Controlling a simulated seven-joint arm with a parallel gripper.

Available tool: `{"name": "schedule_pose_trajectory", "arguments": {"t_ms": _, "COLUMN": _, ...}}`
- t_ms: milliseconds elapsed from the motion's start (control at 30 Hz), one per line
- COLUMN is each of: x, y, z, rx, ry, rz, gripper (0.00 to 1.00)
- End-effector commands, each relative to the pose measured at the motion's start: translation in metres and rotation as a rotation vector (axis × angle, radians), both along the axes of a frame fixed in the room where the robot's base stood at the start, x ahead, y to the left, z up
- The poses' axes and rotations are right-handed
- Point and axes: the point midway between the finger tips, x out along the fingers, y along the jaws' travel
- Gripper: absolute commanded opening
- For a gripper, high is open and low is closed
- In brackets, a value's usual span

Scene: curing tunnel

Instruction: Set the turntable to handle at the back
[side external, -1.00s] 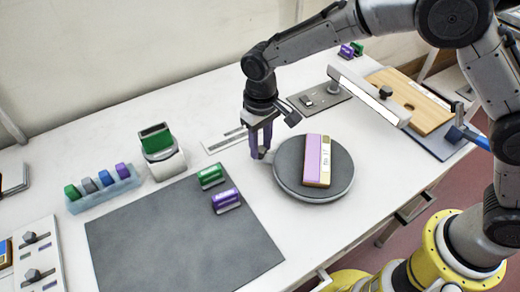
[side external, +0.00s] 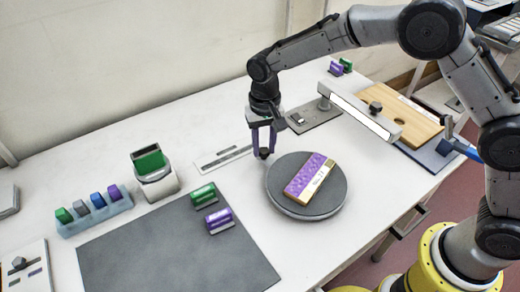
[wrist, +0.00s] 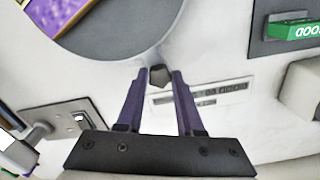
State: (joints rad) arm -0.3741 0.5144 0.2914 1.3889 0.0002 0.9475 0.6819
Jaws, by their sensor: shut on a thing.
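The turntable (side external: 278,183) is a round grey disc on the white bench. A short dark handle knob (side external: 264,154) sticks out at the disc's upper-left rim, on the side towards the wall. My gripper (side external: 264,147) points down there, its purple fingers shut on the knob. In the wrist view the knob (wrist: 160,76) sits between the fingertips, beside the turntable edge (wrist: 130,35); the box (wrist: 55,14) is only partly in view.
A flat label plate (side external: 222,158) lies left of my gripper. A green stamp (side external: 202,193) and a purple one (side external: 219,220) stand on the dark mat (side external: 170,250). A lamp bar (side external: 360,112) overhangs the bench right of the turntable.

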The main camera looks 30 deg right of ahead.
Motion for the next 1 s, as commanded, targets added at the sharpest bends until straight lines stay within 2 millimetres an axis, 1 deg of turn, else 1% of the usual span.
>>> {"name": "schedule_pose_trajectory", "arguments": {"t_ms": 33, "x": 0.003, "y": -0.004, "z": 0.003, "rx": 0.002, "ry": -0.007, "rz": -0.025, "gripper": 0.00}}
{"name": "schedule_pose_trajectory", "arguments": {"t_ms": 500, "x": 0.008, "y": -0.029, "z": 0.003, "rx": 0.002, "ry": -0.008, "rz": -0.231, "gripper": 0.00}}
{"name": "schedule_pose_trajectory", "arguments": {"t_ms": 700, "x": 0.009, "y": -0.036, "z": 0.003, "rx": 0.002, "ry": -0.008, "rz": -0.284, "gripper": 0.00}}
{"name": "schedule_pose_trajectory", "arguments": {"t_ms": 1000, "x": 0.008, "y": -0.040, "z": 0.003, "rx": 0.002, "ry": -0.007, "rz": -0.318, "gripper": 0.00}}
